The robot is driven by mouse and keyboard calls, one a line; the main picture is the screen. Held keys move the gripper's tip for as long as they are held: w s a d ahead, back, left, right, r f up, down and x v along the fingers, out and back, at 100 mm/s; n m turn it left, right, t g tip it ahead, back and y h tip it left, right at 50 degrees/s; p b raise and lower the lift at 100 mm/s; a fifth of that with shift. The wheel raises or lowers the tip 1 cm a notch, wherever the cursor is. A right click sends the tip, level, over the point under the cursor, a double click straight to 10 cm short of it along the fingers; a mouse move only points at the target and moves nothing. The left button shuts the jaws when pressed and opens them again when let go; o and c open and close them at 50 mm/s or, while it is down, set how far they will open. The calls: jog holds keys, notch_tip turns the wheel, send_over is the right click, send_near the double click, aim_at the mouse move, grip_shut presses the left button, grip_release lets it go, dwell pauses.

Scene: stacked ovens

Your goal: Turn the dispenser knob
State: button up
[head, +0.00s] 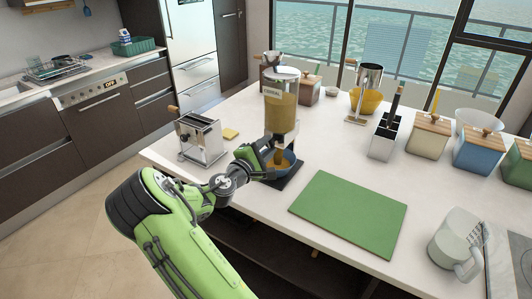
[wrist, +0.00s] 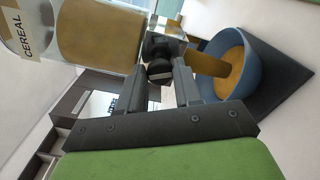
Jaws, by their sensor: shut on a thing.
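The cereal dispenser (head: 281,108) stands on the island, a clear cylinder of tan cereal. In the wrist view its container (wrist: 95,38) with a CEREAL label lies at upper left. The dark dispenser knob (wrist: 159,66) sits between my fingertips. My gripper (wrist: 158,82) is shut on it; in the head view my gripper (head: 266,156) reaches the dispenser's lower part and hides the knob. A blue bowl (wrist: 262,84) stands under the outlet with tan cereal in it. A tan column (wrist: 208,66), apparently cereal, runs between outlet and bowl. The bowl (head: 289,167) is partly hidden in the head view.
A dark mat (head: 287,181) lies under the bowl. A silver pasta machine (head: 201,138) stands left of my gripper. A green board (head: 350,213) lies at the right front, with a grey-white pitcher (head: 455,243) beyond it. Wood-lidded canisters (head: 428,136) line the far right side.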

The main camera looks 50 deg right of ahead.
jog(key=m+b, duration=0.3)
jog(key=m, duration=0.1)
jog(key=shift+f+m+b, duration=0.2)
jog(key=shift+m+b, duration=0.15)
jog(key=shift+m, duration=0.05)
dwell(0.4)
jog(key=o, duration=1)
jog(key=shift+r, duration=0.1)
jog(key=a, duration=0.5)
jog(key=s+a, duration=0.1)
jog(key=a, duration=0.4)
jog(key=a+p, duration=0.1)
jog(key=a, duration=0.4)
jog(key=shift+s+a, duration=0.25)
jog(key=shift+a, duration=0.15)
